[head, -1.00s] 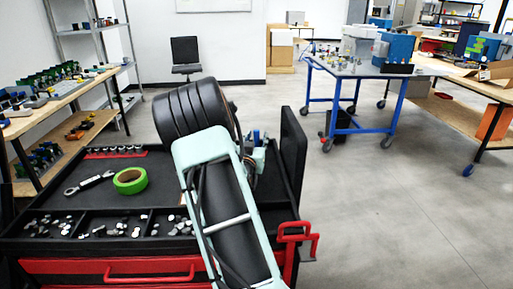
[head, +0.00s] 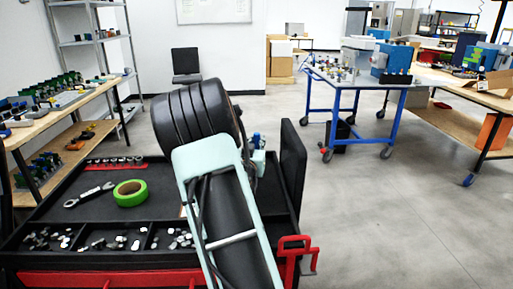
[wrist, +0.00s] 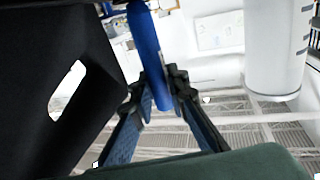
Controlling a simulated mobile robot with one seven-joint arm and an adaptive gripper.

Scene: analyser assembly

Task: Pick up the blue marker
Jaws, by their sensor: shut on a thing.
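The blue marker (wrist: 146,45) stands tilted between the fingers of my gripper (wrist: 165,95) in the wrist view. The dark fingers with blue pads close on its lower part, and its upper end reaches the top edge of the picture. In the head view my arm's thick black and pale green links cover most of the gripper. A small blue upright bit (head: 257,140) shows just right of the arm; I cannot tell whether it is the marker.
A black tool cart holds green tape (head: 130,193), a wrench (head: 88,195) and bins of metal parts. A black upright panel (head: 293,165) stands at its right side. A blue-framed table (head: 350,85) is at back right.

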